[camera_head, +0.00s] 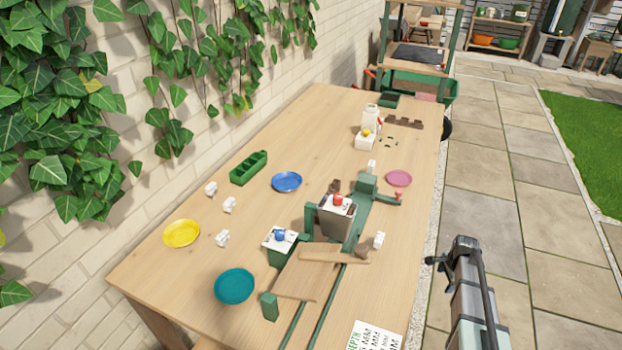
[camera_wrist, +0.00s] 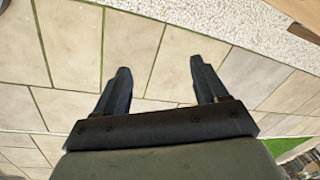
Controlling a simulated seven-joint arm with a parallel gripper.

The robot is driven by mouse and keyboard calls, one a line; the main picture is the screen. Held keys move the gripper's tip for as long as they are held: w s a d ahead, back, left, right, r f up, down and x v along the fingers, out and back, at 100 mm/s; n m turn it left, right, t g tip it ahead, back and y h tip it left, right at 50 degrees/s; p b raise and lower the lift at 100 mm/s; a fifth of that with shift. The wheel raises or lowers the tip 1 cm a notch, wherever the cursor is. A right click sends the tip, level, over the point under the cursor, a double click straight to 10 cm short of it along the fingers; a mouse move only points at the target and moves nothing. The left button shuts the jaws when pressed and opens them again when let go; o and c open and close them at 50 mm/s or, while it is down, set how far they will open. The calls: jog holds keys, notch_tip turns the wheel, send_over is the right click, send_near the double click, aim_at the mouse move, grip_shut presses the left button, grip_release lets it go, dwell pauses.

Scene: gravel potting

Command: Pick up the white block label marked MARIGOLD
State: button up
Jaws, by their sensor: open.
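Several small white blocks stand on the wooden table in the head view. Three are at the left: an upper one (camera_head: 211,188), a middle one (camera_head: 229,205) and a lower one (camera_head: 222,239). Two more stand near the green fixture, one behind it (camera_head: 371,166) and one at its right (camera_head: 378,240). No lettering is legible, so I cannot tell which is marked MARIGOLD. My arm is off the table's right side in the head view.
The table (camera_head: 150,270) holds a yellow plate (camera_head: 181,233), a blue plate (camera_head: 287,181), a teal plate (camera_head: 234,286), a pink plate (camera_head: 399,178) and a green tray (camera_head: 249,167). The green fixture (camera_head: 365,187) and a grey box (camera_head: 336,219) rise mid-table. An ivy-covered wall borders the left.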

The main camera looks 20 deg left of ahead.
jog(key=w+a+r+m+t, duration=0.2)
jog(key=w+r+m+t, duration=0.15)
jog(key=w+r, duration=1.1)
jog(key=w+a+r+m+h, duration=0.15)
jog(key=w+a+r, duration=0.35)
jog(key=a+r, duration=0.55)
jog(key=w+a+r+m+y, duration=0.1)
jog(key=w+a+r+m, duration=0.35)
jog(key=r, duration=0.95)
jog(key=s+a+n+y, duration=0.1)
jog(key=s+a, duration=0.2)
jog(key=a, duration=0.9)
jog(key=s+a+n, duration=0.1)
jog(key=s+a, duration=0.3)
jog(key=a, duration=0.7)
jog(key=n+g+y, duration=0.1)
jog(key=n+g, duration=0.1)
jog(key=g, duration=0.3)
send_near(210, 185)
jog(key=f, duration=0.4)
jog(key=a+f, duration=0.1)
jog(key=f, duration=0.1)
jog(key=shift+s+f, duration=0.1)
jog(key=shift+s, duration=0.05)
jog(key=shift+a+f, duration=0.15)
jog(key=shift+f, duration=1.25)
jog(key=shift+a+f, duration=0.15)
jog(key=shift+f, duration=1.3)
